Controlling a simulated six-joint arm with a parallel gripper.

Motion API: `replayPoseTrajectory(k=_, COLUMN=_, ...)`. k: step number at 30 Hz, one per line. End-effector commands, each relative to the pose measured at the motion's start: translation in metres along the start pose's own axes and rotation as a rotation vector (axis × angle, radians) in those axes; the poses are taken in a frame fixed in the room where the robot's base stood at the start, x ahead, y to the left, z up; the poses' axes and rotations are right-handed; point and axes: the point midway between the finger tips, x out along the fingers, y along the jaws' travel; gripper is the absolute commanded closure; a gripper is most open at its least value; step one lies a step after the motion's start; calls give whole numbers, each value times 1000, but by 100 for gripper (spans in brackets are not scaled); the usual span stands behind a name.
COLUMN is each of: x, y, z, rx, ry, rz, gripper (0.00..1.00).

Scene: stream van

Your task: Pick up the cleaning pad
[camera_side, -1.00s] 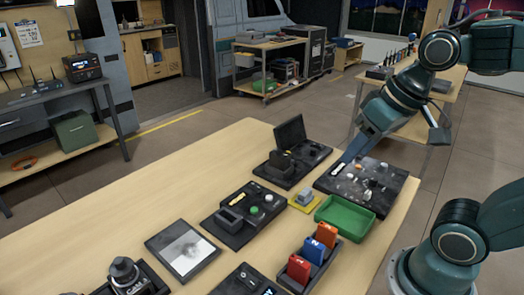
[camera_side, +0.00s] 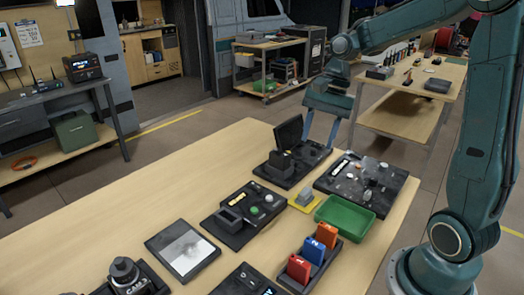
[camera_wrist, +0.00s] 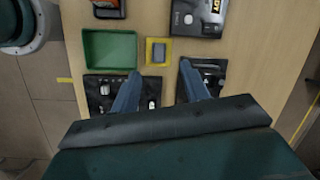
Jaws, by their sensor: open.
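The cleaning pad seems to be the small grey block (camera_side: 305,195) on a yellow square base (camera_side: 303,206), beside the green tray in the side view. The block also shows in the wrist view (camera_wrist: 158,51), near the picture's top centre with the yellow base (camera_wrist: 147,60) around it. My gripper (camera_side: 318,143) is raised above the far end of the table, apart from the block. In the wrist view its two blue fingers (camera_wrist: 159,71) are spread wide and empty, pointing toward the block. Nothing hides the block.
A green tray (camera_side: 346,227) stands right of the block. A black panel with knobs (camera_side: 395,180) and a black unit with a raised screen (camera_side: 288,134) lie near my gripper. A rack (camera_side: 330,257) holds orange, blue and red cartridges. Bare wood (camera_side: 110,215) is at left.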

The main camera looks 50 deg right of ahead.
Motion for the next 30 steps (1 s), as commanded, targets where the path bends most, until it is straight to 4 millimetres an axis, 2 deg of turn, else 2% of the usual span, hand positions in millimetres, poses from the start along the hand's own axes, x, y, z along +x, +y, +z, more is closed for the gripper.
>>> replayPoseTrajectory(k=3, x=10, y=0, z=-24, rx=129, ry=-50, rz=17, gripper=55)
replayPoseTrajectory(k=10, x=22, y=1, z=-51, rx=283, ry=-107, rz=37, gripper=55)
replayPoseTrajectory(k=22, x=28, y=2, z=-54, rx=312, ry=-118, rz=41, gripper=55)
replayPoseTrajectory(k=30, x=59, y=3, z=-49, rx=311, ry=-119, rz=44, gripper=55)
